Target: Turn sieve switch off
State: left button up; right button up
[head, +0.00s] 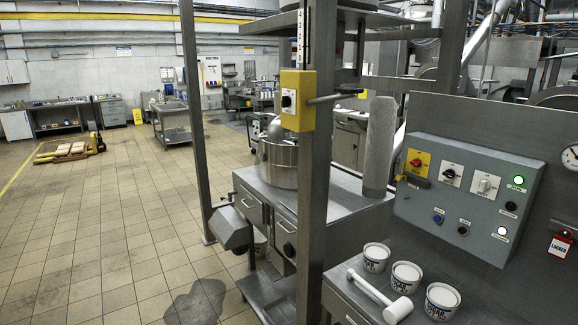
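A grey control box (465,200) is mounted at the right. Its top row has a red rotary switch on a yellow plate (416,163), a rotary switch on a white plate (450,174), a larger light-grey rotary switch (487,185) and a lit green lamp (518,180). Below are a blue button (437,219), dark buttons (463,230) and a lit white lamp (502,231). The labels are too small to read, so I cannot tell which is the sieve switch. Neither of my grippers is in view.
A yellow box (298,100) with a black knob sits on a steel post. A red tag (559,246) hangs at right. Tiled floor (90,220) at left is mostly clear.

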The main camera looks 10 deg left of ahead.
aim_at(450, 173)
jog(key=u, duration=0.6)
jog(key=i, duration=0.65)
jog(key=u, duration=0.65)
jog(key=i, duration=1)
jog(key=z, duration=0.65)
jog(key=i, duration=0.95)
jog(key=z, duration=0.75)
